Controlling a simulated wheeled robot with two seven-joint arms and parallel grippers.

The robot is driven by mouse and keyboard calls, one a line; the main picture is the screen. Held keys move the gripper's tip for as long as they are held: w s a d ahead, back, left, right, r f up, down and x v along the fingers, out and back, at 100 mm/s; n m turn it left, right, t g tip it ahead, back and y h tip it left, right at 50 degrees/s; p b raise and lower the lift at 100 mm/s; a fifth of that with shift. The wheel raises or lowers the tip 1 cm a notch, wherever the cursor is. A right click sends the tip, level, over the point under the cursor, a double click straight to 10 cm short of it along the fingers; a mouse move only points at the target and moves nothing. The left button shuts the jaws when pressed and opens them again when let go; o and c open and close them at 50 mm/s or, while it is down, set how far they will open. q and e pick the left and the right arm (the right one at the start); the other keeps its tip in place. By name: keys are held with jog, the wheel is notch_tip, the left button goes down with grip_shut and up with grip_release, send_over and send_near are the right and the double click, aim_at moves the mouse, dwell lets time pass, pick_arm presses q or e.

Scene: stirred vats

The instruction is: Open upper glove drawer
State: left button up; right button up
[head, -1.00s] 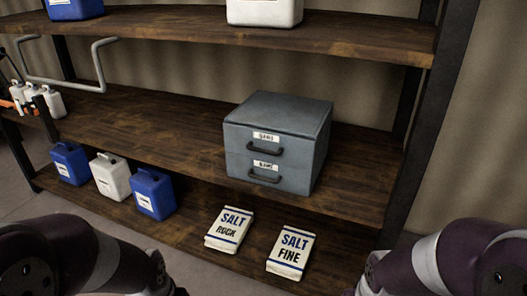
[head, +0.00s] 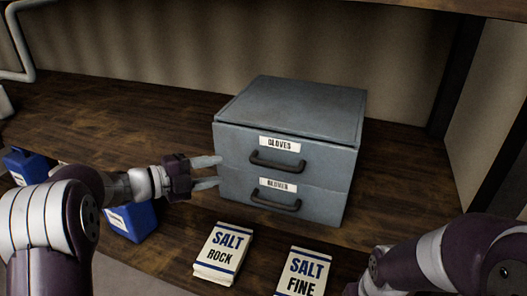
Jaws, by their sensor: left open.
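A grey-blue two-drawer cabinet (head: 290,135) stands on the wooden shelf. Its upper drawer (head: 236,146) carries a label reading "GLOVES" and a dark bar handle (head: 277,163). The lower drawer (head: 232,182) has a similar label and its own dark handle (head: 275,202). Both drawers look shut. My left gripper (head: 219,171) is open and empty, with its fingers one above the other. It is close to the cabinet's left front edge, left of the upper handle. I cannot tell whether it touches the cabinet. My right arm shows at lower right, but its gripper is out of view.
A blue jug (head: 133,222) and another blue jug (head: 28,166) stand at left, partly behind my left arm.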

aim_at(270, 167)
pick_arm(q)
jog(key=s+d+r+m+g+h, duration=0.2)
jog(key=s+d, duration=0.1)
jog(key=s, duration=0.1)
jog(key=x, duration=0.4)
jog(key=w+x, duration=0.1)
jog(key=x, duration=0.7)
jog(key=shift+w+a+f, duration=0.15)
jog(key=shift+a+f, duration=0.05)
jog(key=shift+a, duration=0.15)
grip_shut()
